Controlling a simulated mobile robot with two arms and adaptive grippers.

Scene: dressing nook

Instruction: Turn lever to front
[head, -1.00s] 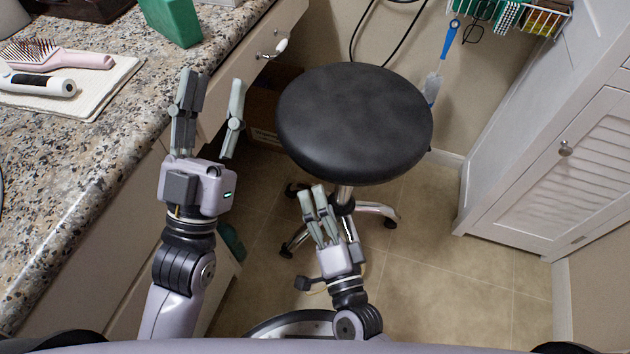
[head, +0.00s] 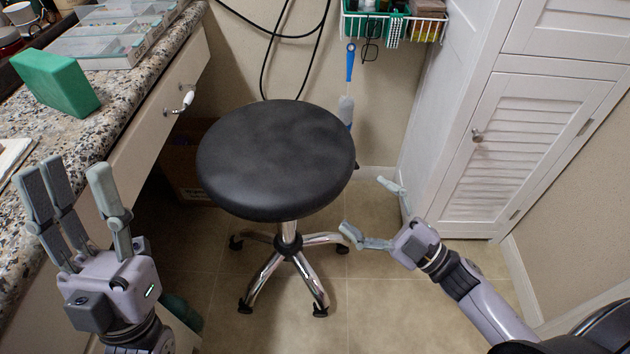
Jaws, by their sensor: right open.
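A small lever (head: 187,98) with a chrome base and white grip sticks out from the front face under the counter, left of the stool. The grip points away from the face, up and right in the picture. My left gripper (head: 76,178) is in the lower left beside the counter edge. Its fingers are spread and empty, well below and left of the lever, not touching it. My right gripper (head: 369,208) is at the right of the stool, with its fingers wide apart and nothing between them, far from the lever.
A round black stool (head: 275,160) on a chrome wheeled base stands mid-floor. The granite counter (head: 122,115) holds a green block (head: 55,82) and clear organizers (head: 112,40). A white louvred cabinet (head: 515,150) stands right. A wire basket (head: 400,22) hangs at the back.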

